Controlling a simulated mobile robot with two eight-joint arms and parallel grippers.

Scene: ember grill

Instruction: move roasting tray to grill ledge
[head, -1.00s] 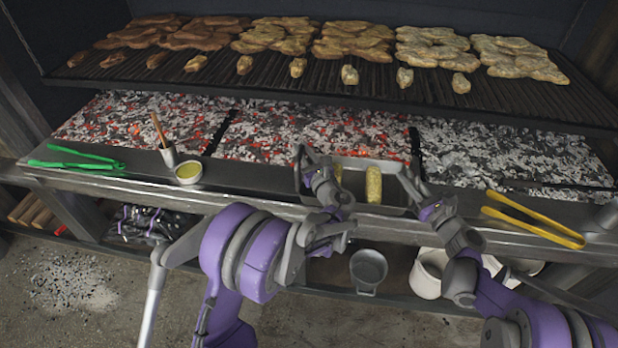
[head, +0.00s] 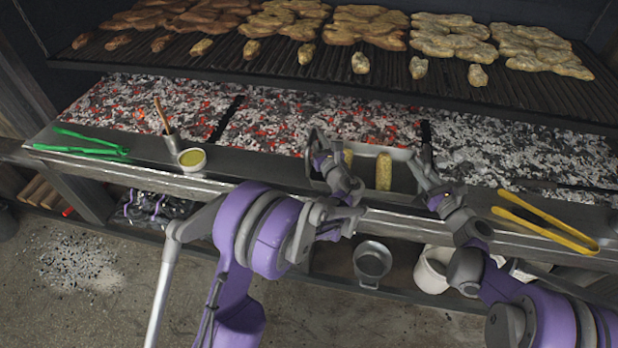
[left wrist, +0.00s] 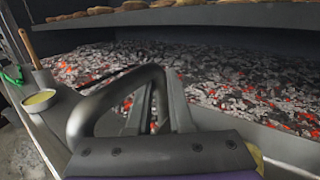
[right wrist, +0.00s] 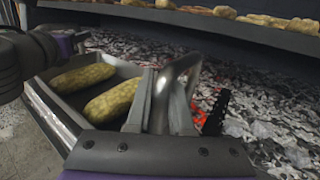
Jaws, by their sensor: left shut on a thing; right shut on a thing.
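The roasting tray (head: 404,180) is a grey metal tray with two long yellow, corn-like pieces (head: 384,171) in it. It is level, at the ledge (head: 270,186) in front of the coals. I cannot tell whether it touches the ledge. My left gripper (head: 318,148) is shut on the tray's left handle, and my right gripper (head: 422,165) is shut on its right handle. The left wrist view shows a curved handle (left wrist: 112,98) between the fingers. The right wrist view shows the other handle (right wrist: 178,78) and the tray's inside (right wrist: 62,103).
On the ledge are green tongs (head: 85,148), a cup with a wooden stick (head: 172,142) and a yellow-filled bowl (head: 192,160) left of the tray. Yellow tongs (head: 545,226) lie right. Hot coals (head: 290,125) are behind, and the loaded grill rack (head: 300,72) is above.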

